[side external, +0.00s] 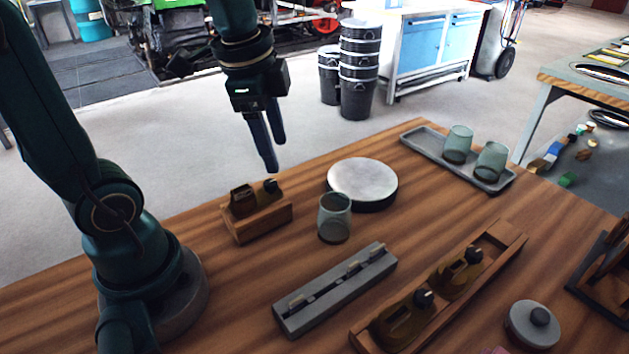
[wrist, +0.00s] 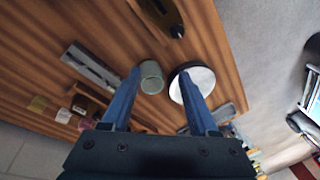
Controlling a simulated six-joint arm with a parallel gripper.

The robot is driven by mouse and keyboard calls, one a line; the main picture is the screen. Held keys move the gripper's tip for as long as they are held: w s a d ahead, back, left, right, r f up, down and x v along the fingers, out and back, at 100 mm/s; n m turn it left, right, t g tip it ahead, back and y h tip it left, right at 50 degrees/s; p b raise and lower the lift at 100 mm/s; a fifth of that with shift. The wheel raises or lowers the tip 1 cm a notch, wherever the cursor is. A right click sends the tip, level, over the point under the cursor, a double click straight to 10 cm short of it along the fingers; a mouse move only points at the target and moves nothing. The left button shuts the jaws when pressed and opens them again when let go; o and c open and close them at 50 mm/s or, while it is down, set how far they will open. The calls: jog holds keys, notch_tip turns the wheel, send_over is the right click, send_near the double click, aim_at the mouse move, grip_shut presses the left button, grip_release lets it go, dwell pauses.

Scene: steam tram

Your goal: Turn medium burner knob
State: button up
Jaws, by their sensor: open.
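I cannot identify the medium burner knob for certain. A long grey bar (side external: 336,289) on the wooden table carries a few small pale raised pieces along a dark slot; it also shows in the wrist view (wrist: 92,68). A round disc with a pale top and dark side (side external: 362,180) lies behind it, also in the wrist view (wrist: 200,82). My gripper (side external: 276,157) is open and empty, pointing down, high above the table's back part. In the wrist view its fingers (wrist: 159,74) are spread, with a greenish glass (wrist: 151,77) and the disc seen beyond them.
The glass (side external: 334,218) stands between bar and disc. A small wooden holder (side external: 258,220) with dark-brown tools is left. A long wooden tray (side external: 513,240) holds similar tools. A grey tray (side external: 486,184) carries two glasses. A grey lidded pot (side external: 533,325) stands front right.

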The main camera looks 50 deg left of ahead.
jog(key=s+d+n+t, duration=0.3)
jog(key=s+d+n, duration=0.2)
jog(key=shift+s+r+n+h, duration=0.25)
jog(key=shift+s+n+h, duration=0.05)
jog(key=shift+s, duration=0.1)
dwell(0.4)
